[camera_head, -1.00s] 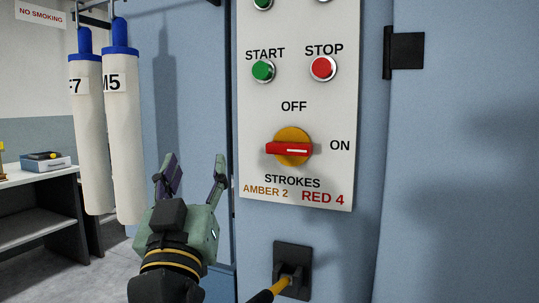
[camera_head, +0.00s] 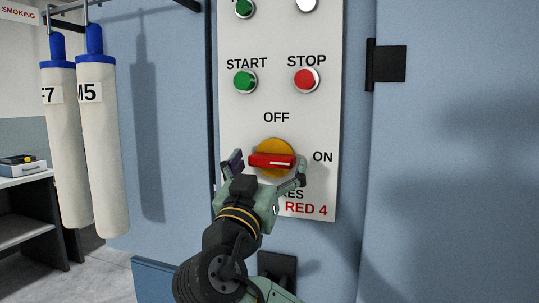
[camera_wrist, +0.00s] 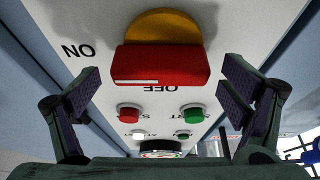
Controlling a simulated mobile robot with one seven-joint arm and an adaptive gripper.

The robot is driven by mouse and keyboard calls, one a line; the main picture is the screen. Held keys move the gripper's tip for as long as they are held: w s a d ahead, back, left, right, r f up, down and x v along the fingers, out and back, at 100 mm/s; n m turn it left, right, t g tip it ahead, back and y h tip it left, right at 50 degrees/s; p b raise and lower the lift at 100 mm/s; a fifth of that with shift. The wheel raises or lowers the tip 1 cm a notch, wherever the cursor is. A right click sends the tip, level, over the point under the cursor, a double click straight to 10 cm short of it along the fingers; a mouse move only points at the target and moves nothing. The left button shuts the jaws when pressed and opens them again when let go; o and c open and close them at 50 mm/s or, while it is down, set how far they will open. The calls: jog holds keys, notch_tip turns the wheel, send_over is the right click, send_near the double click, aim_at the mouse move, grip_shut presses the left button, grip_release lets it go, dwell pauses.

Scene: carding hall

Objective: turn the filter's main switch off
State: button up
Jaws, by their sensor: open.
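The main switch is a red handle (camera_head: 271,161) on a round yellow base (camera_head: 280,148), set on a white control panel (camera_head: 325,115). The handle lies level, its white mark on the right, toward the word ON; OFF is printed above. My gripper (camera_head: 267,170) is open, with one finger left of the handle and the other at its right end. In the wrist view the red handle (camera_wrist: 160,65) lies ahead of and between the spread fingers (camera_wrist: 160,95). Whether a finger touches the handle I cannot tell.
Above the switch are a green START button (camera_head: 244,82) and a red STOP button (camera_head: 305,80). A black hinge (camera_head: 388,63) juts out at the right. Two white filter sleeves (camera_head: 102,150) hang at the left. A dark fitting (camera_head: 277,265) sits below the panel.

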jog(key=shift+w+d+r, duration=0.1)
jog(key=shift+w, duration=0.25)
jog(key=shift+c, duration=0.3)
jog(key=c, duration=1.1)
